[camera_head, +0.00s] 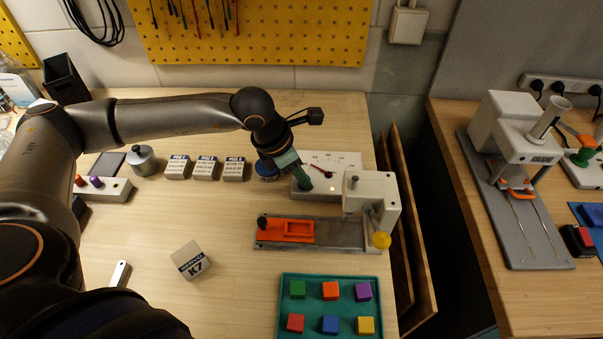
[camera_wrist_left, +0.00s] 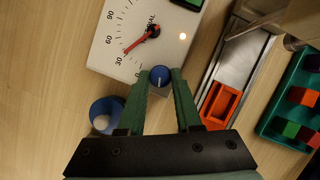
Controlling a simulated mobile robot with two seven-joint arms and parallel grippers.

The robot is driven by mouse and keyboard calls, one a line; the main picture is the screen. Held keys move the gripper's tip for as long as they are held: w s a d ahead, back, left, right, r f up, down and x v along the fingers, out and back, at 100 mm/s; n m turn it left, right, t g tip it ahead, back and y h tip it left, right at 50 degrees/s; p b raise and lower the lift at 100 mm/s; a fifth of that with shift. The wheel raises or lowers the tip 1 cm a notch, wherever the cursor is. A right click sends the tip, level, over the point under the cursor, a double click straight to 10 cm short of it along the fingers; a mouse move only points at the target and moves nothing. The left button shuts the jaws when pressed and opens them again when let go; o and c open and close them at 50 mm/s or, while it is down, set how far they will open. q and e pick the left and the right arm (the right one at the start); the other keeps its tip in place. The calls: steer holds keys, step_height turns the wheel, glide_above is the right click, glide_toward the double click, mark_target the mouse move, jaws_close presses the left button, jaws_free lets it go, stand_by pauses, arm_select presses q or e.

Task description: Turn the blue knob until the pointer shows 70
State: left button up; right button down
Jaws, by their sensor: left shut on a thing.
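The white dial panel (camera_head: 345,163) stands at the back right of the bench. In the left wrist view the panel (camera_wrist_left: 107,60) shows a scale with a red pointer (camera_wrist_left: 139,42), which lies between 30 and 60, nearer 30. The blue knob (camera_wrist_left: 159,75) is at the panel's edge, between the green fingertips. My left gripper (camera_wrist_left: 160,80) is shut on it. In the head view my left gripper (camera_head: 302,178) is over the panel's left part, and its fingers hide the knob. My right gripper does not show.
A blue round object with a pale top (camera_wrist_left: 107,114) stands close left of the fingers. A teal tray (camera_head: 284,320) with coloured cubes is at the front. The middle of the bench is mostly clear.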

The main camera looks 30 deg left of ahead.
arm_select(q)
jaws_close()
steer(key=shift+w+f+m+h+b, duration=0.15)
steer(key=shift+m+h+b, duration=0.25)
steer(key=shift+m+b, duration=0.7)
steer(key=m+g+b, duration=0.1)
steer(key=m+b, duration=0.1)
steer(key=m, duration=0.1)
steer(key=shift+m+g+h, duration=0.3)
steer(key=m+g+b, duration=0.1)
steer(key=m, duration=0.1)
steer(key=m+b, duration=0.1)
steer(key=m, duration=0.1)
steer(key=shift+w+m+g+b, duration=0.15)
steer(key=shift+m+g+b, duration=0.15)
steer(key=shift+m+g, duration=0.1)
steer(key=shift+m, duration=0.6)
steer(key=shift+a+g+b, duration=0.1)
steer(key=shift+g+b, duration=0.2)
steer(key=o, duration=0.9)
jaws_free()
